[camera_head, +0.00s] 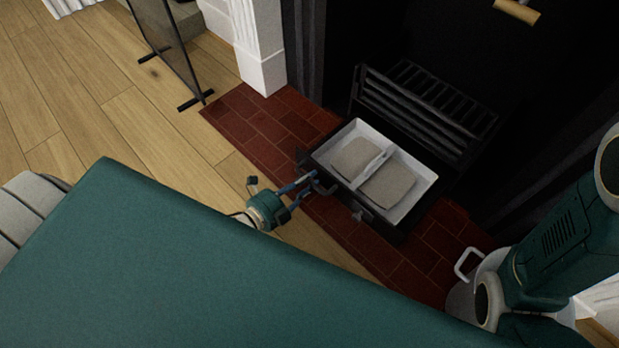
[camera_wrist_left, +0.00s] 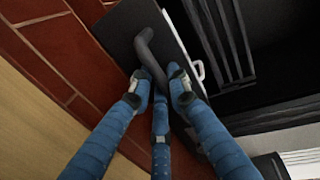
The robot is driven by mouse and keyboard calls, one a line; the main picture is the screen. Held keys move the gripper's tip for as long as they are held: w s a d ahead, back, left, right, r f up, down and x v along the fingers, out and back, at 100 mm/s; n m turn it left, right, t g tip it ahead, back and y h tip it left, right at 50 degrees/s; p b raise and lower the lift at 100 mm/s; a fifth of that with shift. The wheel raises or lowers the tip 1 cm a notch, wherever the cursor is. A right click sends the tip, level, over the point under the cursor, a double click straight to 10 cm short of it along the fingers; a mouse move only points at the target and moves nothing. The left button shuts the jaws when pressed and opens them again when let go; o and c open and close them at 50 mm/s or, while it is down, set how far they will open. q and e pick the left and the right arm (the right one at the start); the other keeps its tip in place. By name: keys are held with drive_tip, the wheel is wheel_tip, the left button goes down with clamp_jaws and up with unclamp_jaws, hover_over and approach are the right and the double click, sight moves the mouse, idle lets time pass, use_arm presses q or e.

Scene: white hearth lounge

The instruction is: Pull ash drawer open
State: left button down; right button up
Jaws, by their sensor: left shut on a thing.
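The ash drawer (camera_head: 350,200) is a black box below the grate, standing out of the hearth with its open top showing. In it lies a pale grey tray (camera_head: 432,181) with two beds of grey ash (camera_head: 387,186) split by a pale bar. My left gripper (camera_head: 308,184) is at the drawer's front, shut on the dark curved handle (camera_head: 326,188). In the left wrist view the blue fingers (camera_wrist_left: 160,85) close around the handle (camera_wrist_left: 150,52) against the black front plate. My right gripper is out of view; only the right arm shows at the right edge.
A black slatted grate (camera_head: 425,105) stands behind the drawer. Red brick hearth (camera_head: 265,130) lies around it, then wood floor (camera_head: 80,80). A fire screen (camera_head: 170,50) stands at the upper left. A pale bucket (camera_head: 463,297) with a handle stands at the lower right.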

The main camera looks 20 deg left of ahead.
use_arm(q)
drive_tip(key=c, duration=1.7)
unclamp_jaws()
drive_tip(key=shift+s+a, duration=0.15)
drive_tip(key=shift+s, duration=0.2)
drive_tip(key=v, duration=1.1)
drive_tip(key=shift+s+r, duration=0.1)
drive_tip(key=shift+r, duration=0.05)
